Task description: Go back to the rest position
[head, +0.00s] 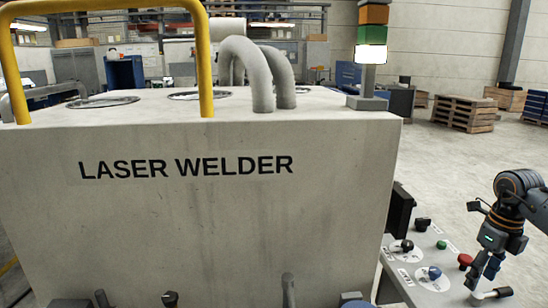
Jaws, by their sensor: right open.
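My right gripper (486,268) is at the lower right, pointing down over the right end of a sloped control panel (428,292). It is open, and I see nothing held in it. Its fingertips are close to a black-tipped lever (492,295) and a red button (465,261); I cannot tell whether they touch. My left gripper is not in view.
A large grey laser welder housing (235,215) fills the left and middle. A yellow rail (203,60) and grey hoses (262,75) rise above it. A signal tower (371,50) stands at its right corner. Wooden pallets (465,113) lie far back right, with open floor before them.

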